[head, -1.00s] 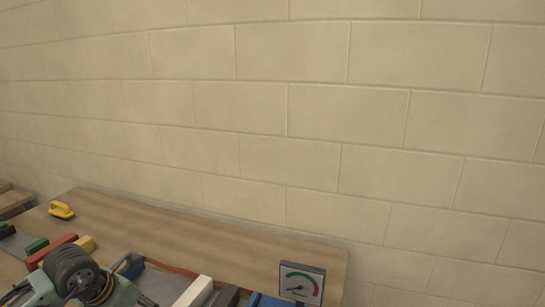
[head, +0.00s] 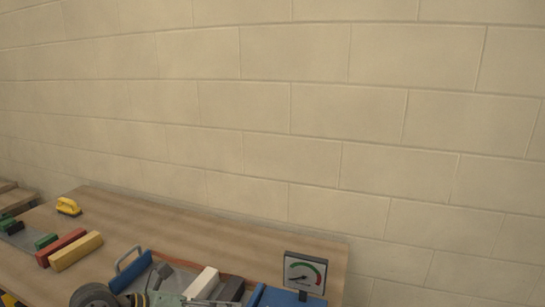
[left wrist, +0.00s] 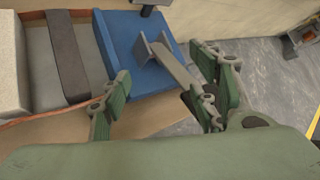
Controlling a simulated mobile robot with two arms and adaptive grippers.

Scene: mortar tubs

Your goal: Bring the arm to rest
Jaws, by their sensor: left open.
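My left arm enters at the bottom of the head view, low over the front of the wooden table (head: 190,235); its fingertips are not clearly seen there. In the left wrist view my left gripper (left wrist: 156,92) is open, with one finger at left and two at right. My right gripper is in neither view.
A gauge (head: 304,272) stands by the blue platform. A pale block (head: 203,282) and a dark grey block (left wrist: 68,55) are in an orange-edged tray. Red (head: 61,247) and yellow (head: 77,252) blocks and a yellow-handled float (head: 68,206) lie left. Grey floor (left wrist: 265,80) shows beyond the table.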

